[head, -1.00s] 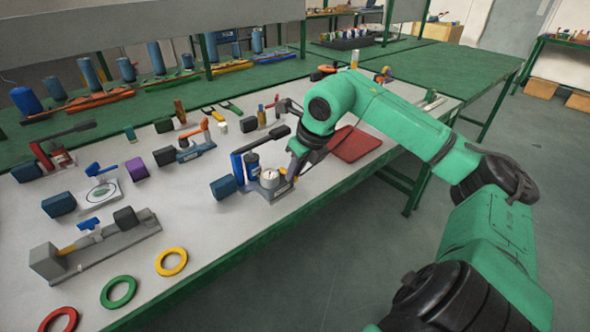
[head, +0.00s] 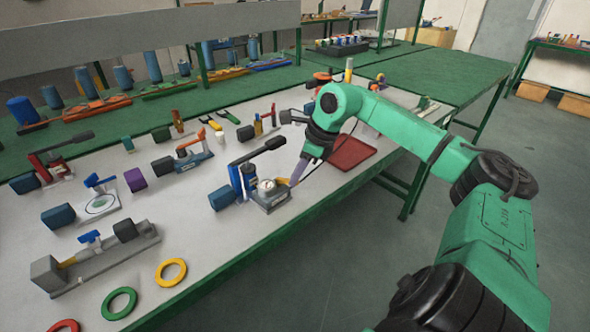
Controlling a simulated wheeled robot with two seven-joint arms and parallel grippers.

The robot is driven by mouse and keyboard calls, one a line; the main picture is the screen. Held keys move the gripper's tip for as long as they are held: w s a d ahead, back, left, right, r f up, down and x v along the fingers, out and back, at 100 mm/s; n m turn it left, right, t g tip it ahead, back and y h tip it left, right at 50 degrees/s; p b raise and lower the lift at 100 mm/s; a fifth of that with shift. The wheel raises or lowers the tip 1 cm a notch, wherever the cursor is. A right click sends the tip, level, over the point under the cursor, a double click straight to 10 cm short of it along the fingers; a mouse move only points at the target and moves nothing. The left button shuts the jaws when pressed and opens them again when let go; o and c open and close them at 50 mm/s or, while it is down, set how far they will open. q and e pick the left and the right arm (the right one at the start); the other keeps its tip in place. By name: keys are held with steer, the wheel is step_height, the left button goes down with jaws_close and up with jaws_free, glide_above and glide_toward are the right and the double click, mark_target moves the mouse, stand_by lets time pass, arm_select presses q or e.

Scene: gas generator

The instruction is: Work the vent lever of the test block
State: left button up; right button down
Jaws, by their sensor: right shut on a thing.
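The test block (head: 271,197) is a grey unit on the bench. A round white-faced gauge (head: 266,186) is on top, with blue cylinders and a long black handle (head: 262,151) at its left. My right gripper (head: 297,176) points down at the block's right side, beside the gauge. Its jaws are shut on a small part there, which I take to be the vent lever; the fingers mostly hide it. A small orange-yellow piece (head: 283,181) shows beside the fingertips. My left gripper is not in view.
A red tray (head: 351,153) lies right of the test block, behind my wrist. Other bench units stand at the left, including a grey vice-like fixture (head: 100,262). Yellow (head: 171,272) and green (head: 119,303) rings lie near the front edge.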

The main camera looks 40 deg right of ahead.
steer(key=n+p, duration=0.1)
steer(key=p, duration=0.1)
steer(key=w+d+r+n+y+p, duration=0.1)
steer(key=n+p, duration=0.1)
steer(key=p, duration=0.1)
steer(key=shift+n+g, duration=0.3)
steer(key=shift+g, duration=0.1)
steer(key=shift+w+d+f+n+g+p, duration=0.2)
steer(key=shift+w+n+g+p, duration=0.15)
steer(key=shift+n+p, duration=0.5)
steer(key=n, duration=0.1)
steer(key=w+n+g, duration=0.1)
steer(key=n, duration=0.1)
steer(key=shift+d+f+y, duration=0.15)
steer(key=shift+f+y, duration=0.05)
steer(key=shift+y, duration=0.2)
steer(key=shift+w+f+n+g, duration=0.1)
steer(key=shift+w+n+g, duration=0.2)
steer(key=shift+n, duration=0.5)
steer(key=shift+w+n+g, duration=0.25)
steer(key=shift+w+n, duration=0.05)
steer(key=shift+n, duration=0.45)
steer(key=shift+d, duration=0.1)
steer(key=c, duration=0.9)
jaws_free()
